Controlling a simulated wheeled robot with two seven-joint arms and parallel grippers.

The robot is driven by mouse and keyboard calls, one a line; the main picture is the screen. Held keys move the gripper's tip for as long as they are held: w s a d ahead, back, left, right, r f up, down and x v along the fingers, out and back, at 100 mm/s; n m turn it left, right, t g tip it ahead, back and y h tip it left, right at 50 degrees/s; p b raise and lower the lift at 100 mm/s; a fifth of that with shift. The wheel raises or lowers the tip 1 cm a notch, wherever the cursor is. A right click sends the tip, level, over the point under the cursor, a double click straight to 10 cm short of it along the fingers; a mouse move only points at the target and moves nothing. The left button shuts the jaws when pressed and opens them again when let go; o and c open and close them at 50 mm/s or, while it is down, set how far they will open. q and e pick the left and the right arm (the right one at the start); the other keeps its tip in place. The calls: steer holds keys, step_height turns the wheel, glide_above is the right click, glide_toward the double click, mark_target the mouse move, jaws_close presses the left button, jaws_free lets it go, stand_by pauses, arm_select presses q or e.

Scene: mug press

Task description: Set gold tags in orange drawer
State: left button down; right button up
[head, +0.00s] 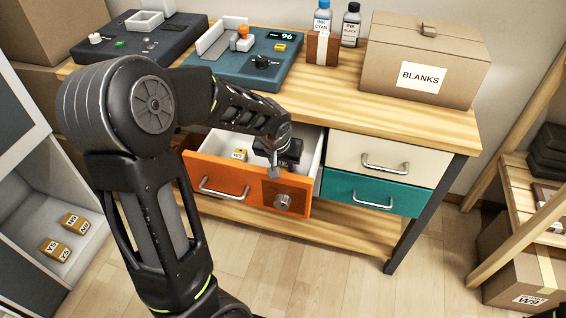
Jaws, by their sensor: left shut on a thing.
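The orange drawer (222,172) stands open under the left part of the workbench, with a metal handle and a round knob on its front. One gold tag (240,154) lies inside it, to the left. Two more gold tags, one (76,222) behind the other (55,248), rest on the grey shelf at the far left. My left gripper (283,166) is inside the right part of the open drawer, just behind its front. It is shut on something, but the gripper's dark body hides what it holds. My right gripper does not show.
A cream drawer (405,161) and a teal drawer (350,192) are shut right of the orange one. The benchtop carries a BLANKS box (424,55), ink bottles (351,24) and a blue press (257,66). A wooden rack (530,190) stands at the right.

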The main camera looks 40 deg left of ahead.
arm_select(q)
steer(key=shift+f, duration=0.2)
steer(key=c, duration=1)
jaws_free()
steer(key=shift+r, duration=0.1)
steer(key=shift+c, duration=0.2)
steer(key=shift+r, duration=0.25)
steer(key=p+v, duration=0.2)
steer(key=v, duration=0.9)
steer(key=shift+s+r, duration=0.25)
steer(key=shift+r, duration=0.1)
steer(key=shift+d, duration=0.1)
